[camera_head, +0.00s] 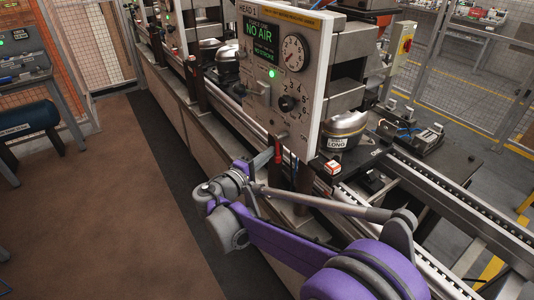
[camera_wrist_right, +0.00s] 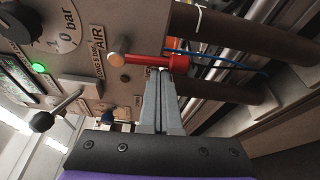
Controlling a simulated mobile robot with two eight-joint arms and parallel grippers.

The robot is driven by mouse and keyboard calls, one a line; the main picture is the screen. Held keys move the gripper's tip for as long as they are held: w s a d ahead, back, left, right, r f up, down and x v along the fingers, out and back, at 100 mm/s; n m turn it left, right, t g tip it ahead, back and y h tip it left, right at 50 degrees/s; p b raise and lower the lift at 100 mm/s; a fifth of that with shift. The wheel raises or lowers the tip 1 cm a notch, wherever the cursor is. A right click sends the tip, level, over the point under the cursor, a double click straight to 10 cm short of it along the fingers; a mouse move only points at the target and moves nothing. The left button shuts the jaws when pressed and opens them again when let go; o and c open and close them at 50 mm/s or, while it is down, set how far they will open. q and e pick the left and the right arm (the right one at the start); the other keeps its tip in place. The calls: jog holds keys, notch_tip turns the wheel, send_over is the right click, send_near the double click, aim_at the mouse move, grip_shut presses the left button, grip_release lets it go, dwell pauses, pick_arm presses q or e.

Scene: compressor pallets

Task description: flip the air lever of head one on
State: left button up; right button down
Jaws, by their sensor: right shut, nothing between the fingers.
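The head one panel (camera_head: 262,100) stands at the middle of the head view, and its green display reads NO AIR. The red air lever (camera_head: 277,152) hangs downward at the panel's lower edge. In the wrist view the red lever (camera_wrist_right: 152,59) runs sideways from a pale round pivot, beside an AIR label. My right gripper (camera_head: 268,157) is shut and empty. In the wrist view its fingertips (camera_wrist_right: 162,73) are right by the lever; I cannot tell whether they touch. My left gripper is not in view.
A pressure gauge (camera_head: 294,52) and a green light (camera_head: 272,73) are on the panel. In the wrist view a black-knobbed lever (camera_wrist_right: 42,121) sticks out at the left. Dark round posts (camera_wrist_right: 230,40) lie to the right. A metal compressor (camera_head: 347,125) stands right of the panel.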

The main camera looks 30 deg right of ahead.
aim_at(278, 158)
jog(key=s+n, duration=0.1)
jog(key=s+n+g+y+p, duration=0.1)
jog(key=n, duration=0.1)
jog(key=shift+d+r+n, duration=0.1)
jog(key=shift+r+n, duration=0.05)
jog(key=shift+n, duration=0.15)
jog(key=s+n+g, duration=0.1)
jog(key=s+n+p, duration=0.1)
jog(key=n, duration=0.1)
jog(key=shift+d+r+n+g+y, duration=0.1)
jog(key=shift+r+n+g+y, duration=0.2)
jog(key=shift+r+g, duration=0.1)
jog(key=n, duration=0.1)
jog(key=s+r+n+g+p, duration=0.1)
jog(key=shift+r+n, duration=0.1)
jog(key=shift+n, duration=0.2)
jog(key=shift+s+r+n+g, duration=0.3)
jog(key=shift+r+n+g, duration=0.15)
jog(key=shift+n+g, duration=0.35)
jog(key=shift+s+r+n+p, duration=0.15)
jog(key=shift+r+n+p, duration=0.2)
jog(key=shift+r+n, duration=0.15)
